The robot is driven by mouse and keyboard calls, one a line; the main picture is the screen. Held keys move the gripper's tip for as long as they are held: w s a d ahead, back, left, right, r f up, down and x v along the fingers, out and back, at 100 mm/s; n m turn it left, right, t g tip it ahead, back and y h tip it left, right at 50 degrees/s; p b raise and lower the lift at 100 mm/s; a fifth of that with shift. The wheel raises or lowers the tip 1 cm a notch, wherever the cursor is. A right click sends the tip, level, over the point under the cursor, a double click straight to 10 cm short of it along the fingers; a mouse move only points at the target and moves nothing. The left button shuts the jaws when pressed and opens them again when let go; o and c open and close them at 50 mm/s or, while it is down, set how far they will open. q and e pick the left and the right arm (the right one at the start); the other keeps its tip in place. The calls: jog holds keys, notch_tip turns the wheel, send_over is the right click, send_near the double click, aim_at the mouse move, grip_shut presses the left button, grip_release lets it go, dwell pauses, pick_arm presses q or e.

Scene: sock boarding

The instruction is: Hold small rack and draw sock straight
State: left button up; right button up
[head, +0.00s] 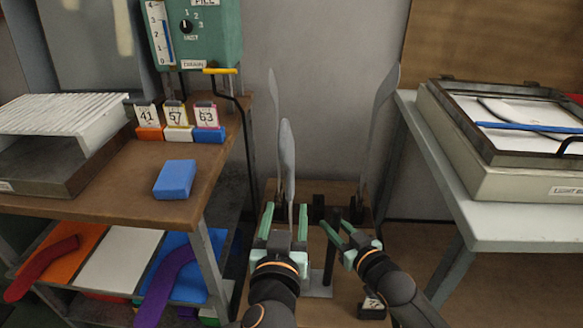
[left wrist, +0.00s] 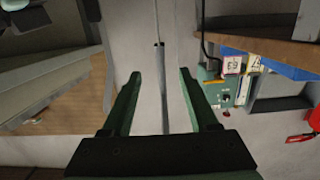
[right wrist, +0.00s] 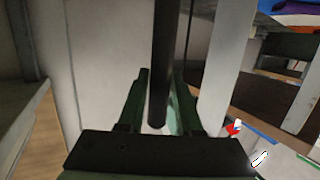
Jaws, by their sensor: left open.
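The small rack (head: 318,284) stands low in the middle of the head view, with dark posts and upright grey boards. My left gripper (head: 285,208) is open around a near grey board (head: 287,158). In the left wrist view a thin grey upright (left wrist: 163,90) shows edge-on between the open fingers, with gaps on both sides. I cannot tell whether a grey sock covers this board. My right gripper (head: 340,216) is closed about a dark post (right wrist: 160,70) of the rack, and its fingers lie close on both sides. The rack's foot is partly hidden by my arms.
A wooden bench (head: 110,197) on the left holds a blue block (head: 175,179) and numbered cards (head: 177,115). Red (head: 45,265) and purple (head: 163,285) socks lie on its shelf below. A light box (head: 530,175) stands on the right table. Taller grey boards (head: 385,105) rise behind.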

jog(key=o, duration=0.4)
jog(key=shift+o, duration=0.2)
